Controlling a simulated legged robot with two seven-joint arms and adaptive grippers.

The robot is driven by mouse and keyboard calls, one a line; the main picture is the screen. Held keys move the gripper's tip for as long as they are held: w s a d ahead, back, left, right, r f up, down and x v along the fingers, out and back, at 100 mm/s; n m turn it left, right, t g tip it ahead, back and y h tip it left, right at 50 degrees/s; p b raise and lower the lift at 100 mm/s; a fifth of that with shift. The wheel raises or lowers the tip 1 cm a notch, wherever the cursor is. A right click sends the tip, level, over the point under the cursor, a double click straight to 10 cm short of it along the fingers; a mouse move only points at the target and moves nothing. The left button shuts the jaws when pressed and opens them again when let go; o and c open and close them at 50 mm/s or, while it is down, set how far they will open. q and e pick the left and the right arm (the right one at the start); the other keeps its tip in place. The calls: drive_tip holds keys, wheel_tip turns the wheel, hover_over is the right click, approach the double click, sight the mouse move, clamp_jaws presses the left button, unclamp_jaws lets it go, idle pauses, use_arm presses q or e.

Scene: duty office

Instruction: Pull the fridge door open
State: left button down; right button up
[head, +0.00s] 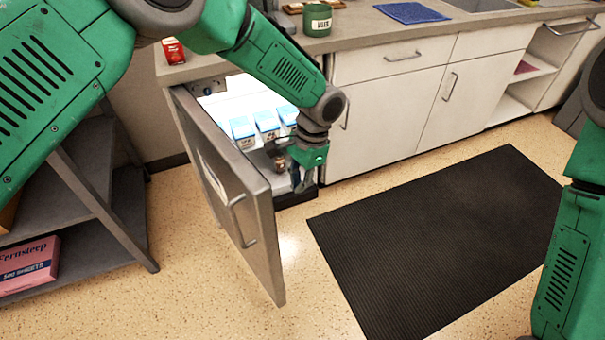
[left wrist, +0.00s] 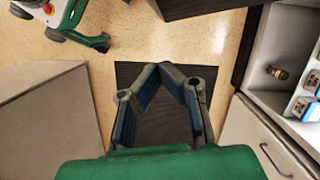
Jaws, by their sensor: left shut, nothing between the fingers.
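The fridge door (head: 262,235) is grey and stands swung well open, jutting out from the counter toward me. Its bar handle (head: 238,219) is on the outer face, and nothing holds it. The lit fridge interior (head: 215,100) shows blue-and-white cartons (head: 243,131); cartons also show at the right edge of the left wrist view (left wrist: 303,107). My left gripper (head: 303,180) is in front of the fridge opening, on the inner side of the door. In the left wrist view its fingers (left wrist: 172,69) come together with nothing between them. My right gripper is out of view; only its arm shows.
A black mat (head: 440,235) lies on the speckled floor. White cabinets (head: 390,100) stand right of the fridge under a counter with a green mug (head: 317,20). A dark shelf (head: 115,185) holding a pink box (head: 28,266) stands left of the door.

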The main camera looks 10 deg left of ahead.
use_arm(q)
drive_tip(key=s+a+f, duration=0.3)
drive_tip(key=f, duration=0.2)
drive_tip(key=shift+s+a+f+p, duration=0.3)
drive_tip(key=shift+s+f+p, duration=0.05)
drive_tip(key=shift+f+p, duration=0.05)
